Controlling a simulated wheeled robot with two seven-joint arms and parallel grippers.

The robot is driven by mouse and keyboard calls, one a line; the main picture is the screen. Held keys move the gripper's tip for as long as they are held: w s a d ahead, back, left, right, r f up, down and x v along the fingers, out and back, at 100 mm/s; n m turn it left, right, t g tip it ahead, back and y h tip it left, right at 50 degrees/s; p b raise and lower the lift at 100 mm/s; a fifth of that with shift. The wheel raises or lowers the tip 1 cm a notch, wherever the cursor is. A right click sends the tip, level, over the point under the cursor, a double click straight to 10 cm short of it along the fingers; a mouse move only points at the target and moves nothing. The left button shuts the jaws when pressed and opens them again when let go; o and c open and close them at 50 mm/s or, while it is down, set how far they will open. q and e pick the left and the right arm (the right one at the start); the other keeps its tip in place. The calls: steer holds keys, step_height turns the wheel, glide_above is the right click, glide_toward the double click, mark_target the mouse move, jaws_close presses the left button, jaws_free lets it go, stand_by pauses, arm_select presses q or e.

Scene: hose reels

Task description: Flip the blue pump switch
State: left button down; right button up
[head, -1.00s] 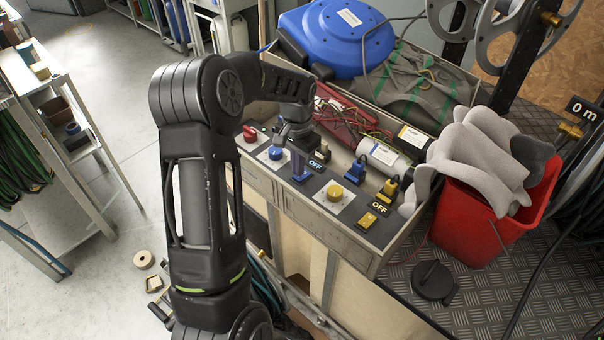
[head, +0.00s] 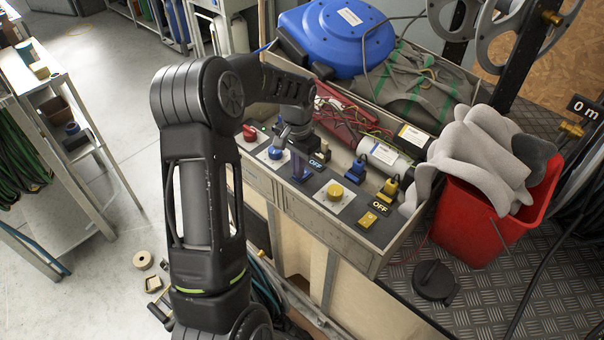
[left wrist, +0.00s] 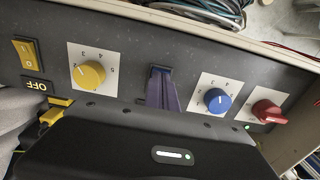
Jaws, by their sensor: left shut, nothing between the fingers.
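The blue pump switch (head: 302,179) is a small blue rocker on the dark control panel, with a blue "OFF" label (head: 315,164) beside it. My left gripper (head: 299,171) is shut and empty, its fingertips pointing down at the switch and covering part of it. Whether they touch it I cannot tell. In the left wrist view the shut fingers (left wrist: 163,94) reach over the switch and hide most of it; its label is hidden there. My right gripper is not in view.
A blue knob (head: 275,153) and a red knob (head: 249,133) lie on one side of the switch, a yellow knob (head: 336,191) and a yellow switch (head: 367,220) on the other. Behind the panel is a tray with cables and a grey cylinder (head: 385,155). A red bucket (head: 482,222) stands at right.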

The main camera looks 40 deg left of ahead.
arm_select(q)
steer(key=shift+f, duration=0.45)
steer(key=shift+r, duration=0.2)
steer(key=shift+r+p, duration=2.2)
steer(key=shift+r, duration=1.2)
